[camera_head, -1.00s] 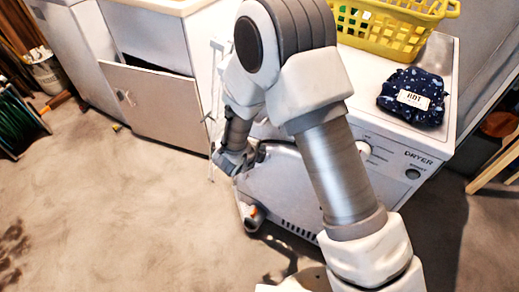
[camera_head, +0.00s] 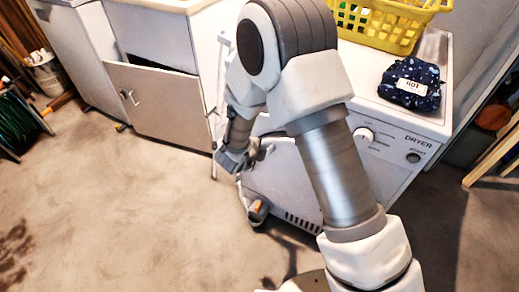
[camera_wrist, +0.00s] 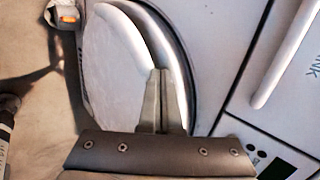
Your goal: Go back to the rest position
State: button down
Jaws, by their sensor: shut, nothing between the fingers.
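My gripper (camera_head: 232,160) hangs down in front of the white dryer (camera_head: 385,150), left of its front face. In the wrist view its two fingers (camera_wrist: 160,75) are together, with nothing between them. Behind the fingers is a rounded white door with a silver rim (camera_wrist: 105,65). The head view does not show clearly whether the fingers touch the door. My bent arm crosses the middle of the head view and hides part of the dryer front.
A yellow basket (camera_head: 385,22) and a dark blue patterned cloth bundle (camera_head: 411,84) with a white label sit on the dryer. A white cabinet (camera_head: 150,105) stands behind left. A bucket (camera_head: 47,75) is at far left. The floor (camera_head: 110,210) at left is clear.

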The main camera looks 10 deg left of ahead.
jog(key=a+p+v, duration=0.1)
jog(key=p+v, duration=0.3)
jog(key=v, duration=0.6)
jog(key=w+r+n+y, duration=0.4)
jog(key=r+n, duration=0.1)
jog(key=r, duration=0.7)
jog(key=s+d+r+n+y, duration=0.3)
jog(key=d+r+n, duration=0.2)
jog(key=r+n, duration=0.3)
jog(key=s+d+r+n+g+h, duration=0.2)
jog(key=s+d+r+n, duration=0.15)
jog(key=s+d, duration=0.65)
jog(key=s+d+r+n+g+h, duration=0.1)
jog(key=s+d+r+n+h, duration=0.3)
jog(key=s+d, duration=0.55)
notch_tip(320, 180, up, 19)
jog(key=y+p, duration=0.1)
jog(key=p, duration=1.8)
jog(key=shift+w+a+n+y, duration=0.15)
jog(key=shift+a+n+y, duration=0.15)
jog(key=shift+a+n, duration=0.1)
